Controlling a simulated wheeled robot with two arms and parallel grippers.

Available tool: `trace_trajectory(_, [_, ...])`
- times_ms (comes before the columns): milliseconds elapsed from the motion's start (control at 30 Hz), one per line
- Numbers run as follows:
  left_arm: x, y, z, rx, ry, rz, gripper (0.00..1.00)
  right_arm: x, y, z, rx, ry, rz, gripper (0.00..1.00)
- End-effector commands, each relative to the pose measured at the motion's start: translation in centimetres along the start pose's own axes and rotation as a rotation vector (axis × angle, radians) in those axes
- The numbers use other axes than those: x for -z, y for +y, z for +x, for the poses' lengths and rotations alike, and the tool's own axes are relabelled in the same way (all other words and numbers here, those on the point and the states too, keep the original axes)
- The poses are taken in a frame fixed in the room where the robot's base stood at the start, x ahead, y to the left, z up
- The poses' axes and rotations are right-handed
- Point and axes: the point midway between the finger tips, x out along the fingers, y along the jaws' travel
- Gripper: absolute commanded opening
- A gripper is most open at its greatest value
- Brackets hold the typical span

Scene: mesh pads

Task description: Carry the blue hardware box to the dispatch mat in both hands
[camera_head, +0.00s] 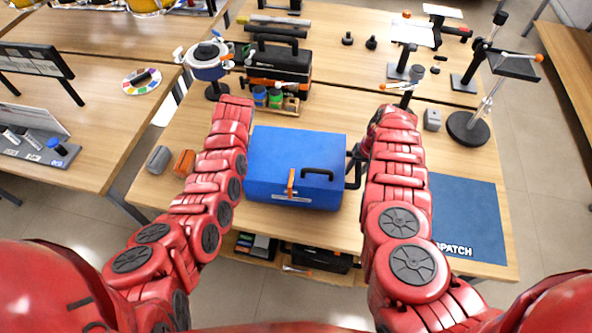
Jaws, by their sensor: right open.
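The blue hardware box (265,155) sits level on the wooden table between my two arms. It has a black handle and an orange latch at its front. My right gripper (354,168) is open at the box's right side; I cannot tell whether it touches the box or a side handle. My left arm runs up along the box's left side, and its gripper is hidden behind the arm. The dark blue dispatch mat (468,215) lies to the right of my right arm, which covers its left part and some of its lettering.
A black and orange toolbox (280,62) and small jars (268,97) stand behind the box. A round-based stand (468,128) is behind the mat. Grey and orange blocks (184,162) lie left of my left arm. The visible mat surface is clear.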

Motion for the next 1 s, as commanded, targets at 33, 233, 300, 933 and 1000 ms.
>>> trace_trajectory(33, [-0.03, 0.0, 0.21, 0.0, -0.001, 0.0, 0.42, -0.08, 0.08, 0.25, 0.0, -0.001, 0.001, 0.42])
trace_trajectory(233, [-0.02, 0.02, 0.42, -0.001, 0.0, -0.001, 0.42, -0.11, 0.03, 0.45, 0.001, -0.002, 0.003, 0.42])
trace_trajectory(300, [-0.01, 0.01, 0.4, -0.001, 0.001, -0.001, 0.42, -0.1, 0.02, 0.43, 0.001, -0.002, 0.002, 0.42])
trace_trajectory(933, [-0.04, 0.01, 0.39, 0.0, 0.0, 0.0, 0.0, -0.07, 0.02, 0.39, 0.001, -0.001, 0.002, 0.0])
trace_trajectory(1000, [-0.04, 0.01, 0.39, 0.0, 0.0, 0.0, 0.0, -0.07, 0.02, 0.39, 0.001, -0.001, 0.002, 0.0])
